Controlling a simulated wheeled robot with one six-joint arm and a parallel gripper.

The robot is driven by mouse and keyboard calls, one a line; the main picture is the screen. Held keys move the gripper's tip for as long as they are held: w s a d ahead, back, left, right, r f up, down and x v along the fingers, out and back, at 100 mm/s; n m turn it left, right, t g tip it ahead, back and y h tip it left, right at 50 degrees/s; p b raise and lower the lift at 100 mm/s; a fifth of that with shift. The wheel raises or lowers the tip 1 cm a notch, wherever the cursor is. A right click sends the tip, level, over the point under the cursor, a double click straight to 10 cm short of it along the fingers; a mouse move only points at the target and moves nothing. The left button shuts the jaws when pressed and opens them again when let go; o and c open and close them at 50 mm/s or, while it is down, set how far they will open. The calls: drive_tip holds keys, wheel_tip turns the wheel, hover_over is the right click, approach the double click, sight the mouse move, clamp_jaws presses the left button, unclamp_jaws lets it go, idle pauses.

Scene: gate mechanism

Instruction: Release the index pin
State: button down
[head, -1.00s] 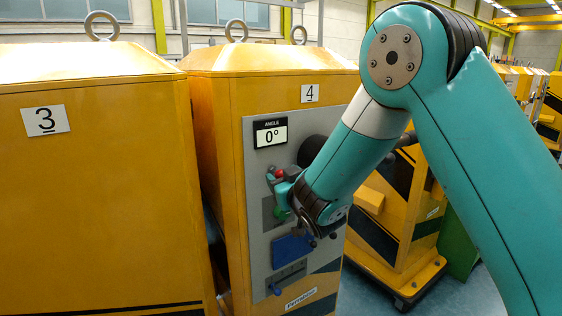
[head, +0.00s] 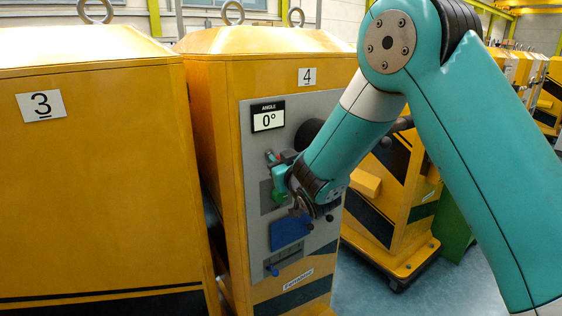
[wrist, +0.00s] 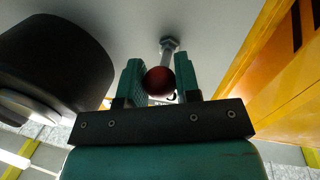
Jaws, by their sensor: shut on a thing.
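A red ball knob (wrist: 160,80) on a metal rod with a hex nut (wrist: 170,45) sticks out from the grey panel, apparently the index pin. In the wrist view the two teal fingers of my gripper (wrist: 160,82) stand on either side of the knob, shut on it. The angle display (head: 268,121) reads 0°.
A thick black cylinder (wrist: 50,65) stands out from the panel close beside my gripper. Yellow unit 3 (head: 90,190) is close on the left.

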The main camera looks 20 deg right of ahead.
drive_tip(key=shift+s+d, duration=0.45)
drive_tip(key=shift+s, duration=0.15)
drive_tip(key=shift+s+a, duration=0.15)
drive_tip(key=shift+a, duration=0.2)
drive_tip(key=c, duration=0.8)
unclamp_jaws()
drive_tip(key=shift+s+d, duration=0.1)
drive_tip(key=shift+d, duration=0.1)
drive_tip(key=shift+s+d+b, duration=0.35)
drive_tip(key=shift+s+b, duration=2.4)
drive_tip(key=shift+s, duration=0.1)
drive_tip(key=shift+s+d+b, duration=0.4)
drive_tip(key=shift+s+b, duration=2.35)
drive_tip(key=shift+s, duration=0.15)
drive_tip(key=shift+s+d+b, duration=0.35)
drive_tip(key=shift+s+b, duration=2.4)
drive_tip(key=shift+s, duration=0.1)
